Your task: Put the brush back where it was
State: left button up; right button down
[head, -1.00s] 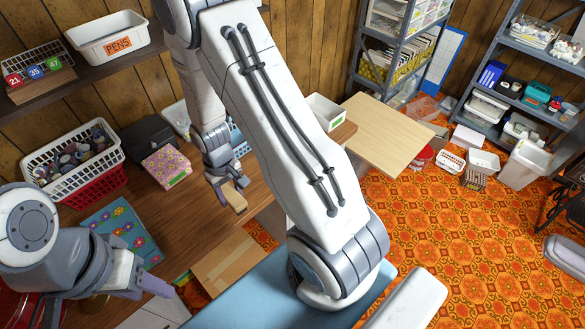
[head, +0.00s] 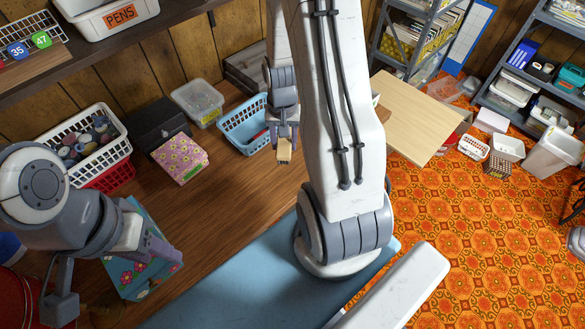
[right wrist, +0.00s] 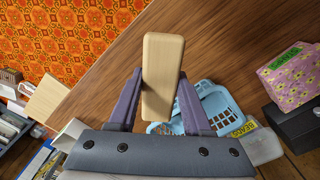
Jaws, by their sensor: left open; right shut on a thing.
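My right gripper (head: 284,142) is shut on the brush (head: 284,152), which shows as a pale wooden block above the wooden table. In the right wrist view the brush (right wrist: 162,75) stands lengthwise between the two fingers of the right gripper (right wrist: 160,100); its bristles are not visible. A light blue basket (head: 246,125) sits on the table just left of this gripper, and it also shows behind the fingers in the right wrist view (right wrist: 218,106). My left gripper (head: 165,250) is open and empty at the lower left, over a flowered teal item (head: 140,285).
The table's front middle (head: 230,215) is bare.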

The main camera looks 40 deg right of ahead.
jog(key=s+d+f+m+b, duration=0.2)
jog(key=s+d+m+b, duration=0.2)
jog(key=s+d+m, duration=0.45)
jog(key=p, duration=0.2)
send_over(294, 165)
notch_tip(294, 165, down, 7)
jog(key=shift+s+r, duration=0.1)
jog(key=shift+r, duration=0.1)
jog(key=shift+a+f, duration=0.1)
jog(key=shift+f, duration=0.1)
notch_tip(294, 165, down, 4)
jog(key=shift+r, duration=0.1)
pick_arm(q)
notch_tip(294, 165, down, 4)
jog(key=shift+r, duration=0.25)
